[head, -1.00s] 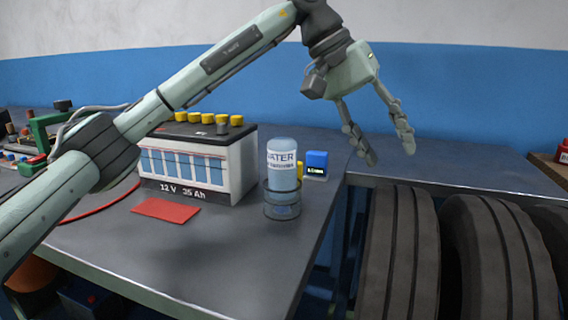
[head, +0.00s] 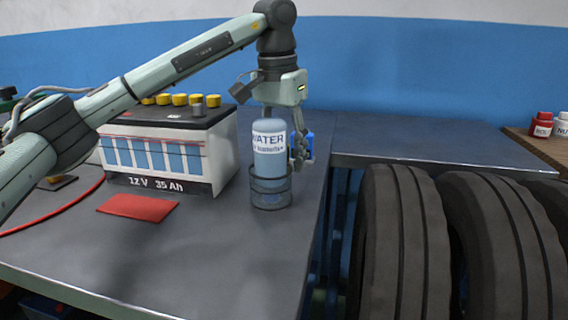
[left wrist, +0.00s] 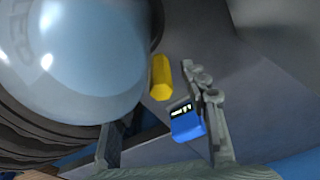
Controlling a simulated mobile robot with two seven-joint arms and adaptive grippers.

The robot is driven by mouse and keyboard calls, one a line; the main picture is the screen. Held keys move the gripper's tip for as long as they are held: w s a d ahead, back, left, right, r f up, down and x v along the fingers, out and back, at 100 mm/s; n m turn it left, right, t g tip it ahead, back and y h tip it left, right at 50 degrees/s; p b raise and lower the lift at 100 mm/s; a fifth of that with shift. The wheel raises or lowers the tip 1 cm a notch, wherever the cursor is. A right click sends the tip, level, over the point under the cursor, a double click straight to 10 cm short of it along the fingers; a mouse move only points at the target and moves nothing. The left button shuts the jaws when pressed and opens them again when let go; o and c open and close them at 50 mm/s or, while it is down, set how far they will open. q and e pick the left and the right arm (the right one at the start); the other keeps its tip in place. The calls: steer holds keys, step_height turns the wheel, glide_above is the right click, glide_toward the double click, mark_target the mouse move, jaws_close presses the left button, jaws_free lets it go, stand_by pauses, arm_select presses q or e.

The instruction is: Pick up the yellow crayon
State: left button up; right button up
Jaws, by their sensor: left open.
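The yellow crayon (left wrist: 161,77) shows in the left wrist view as a short yellow shape between the clear bottle and the blue box. In the head view it is hidden behind the bottle and my gripper. My left gripper (head: 287,142) is open and points down just behind the water bottle (head: 269,150). One finger shows right of the bottle; the other is mostly hidden behind it. In the left wrist view the crayon lies ahead of the open fingers, nearer the right finger (left wrist: 208,95). I see no contact with it. My right gripper is not in view.
A small blue box (left wrist: 187,124) with a display sits close beside the crayon and right finger. A battery (head: 170,150) is to the left, with a red card (head: 138,207) in front. Tyres (head: 400,240) stand right.

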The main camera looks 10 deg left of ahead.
arm_select(q)
steer(key=f, duration=0.2)
steer(key=shift+w+f, duration=0.2)
steer(key=shift+f, duration=0.2)
steer(key=shift+c, duration=0.3)
jaws_close()
steer(key=shift+r, duration=0.1)
